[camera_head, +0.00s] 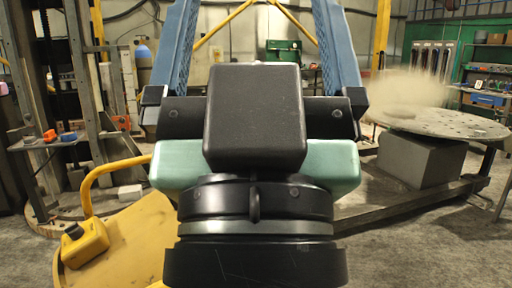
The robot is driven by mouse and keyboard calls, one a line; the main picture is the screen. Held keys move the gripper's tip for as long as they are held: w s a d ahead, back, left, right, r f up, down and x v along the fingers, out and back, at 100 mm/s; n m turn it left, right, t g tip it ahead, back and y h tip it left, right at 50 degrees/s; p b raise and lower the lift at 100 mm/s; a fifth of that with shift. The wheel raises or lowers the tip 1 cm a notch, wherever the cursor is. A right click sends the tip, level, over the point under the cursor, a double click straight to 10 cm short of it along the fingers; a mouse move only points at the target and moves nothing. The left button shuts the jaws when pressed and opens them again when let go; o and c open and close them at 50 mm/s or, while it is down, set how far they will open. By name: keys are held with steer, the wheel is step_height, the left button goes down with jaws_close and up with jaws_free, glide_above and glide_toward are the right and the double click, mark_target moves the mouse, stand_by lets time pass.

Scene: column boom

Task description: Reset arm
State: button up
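My gripper (257,30) fills the middle of the head view and points away from the camera. Its black and pale green body is in front. Two blue textured fingers reach up past the top edge of the view, so their tips are cut off. The fingers stand wide apart, and only the background shows between them. I see nothing held in the visible part of the gap. My gripper's body hides the floor and whatever lies directly behind it.
A round perforated metal table (440,122) on a grey block (420,160) stands at the right. A blurred beige patch (408,88) shows above it. A small shelf (48,142) with orange and blue items is at the left. Bare floor (425,240) lies front right.

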step_height(320, 180, up, 28)
steer(key=p, duration=2.6)
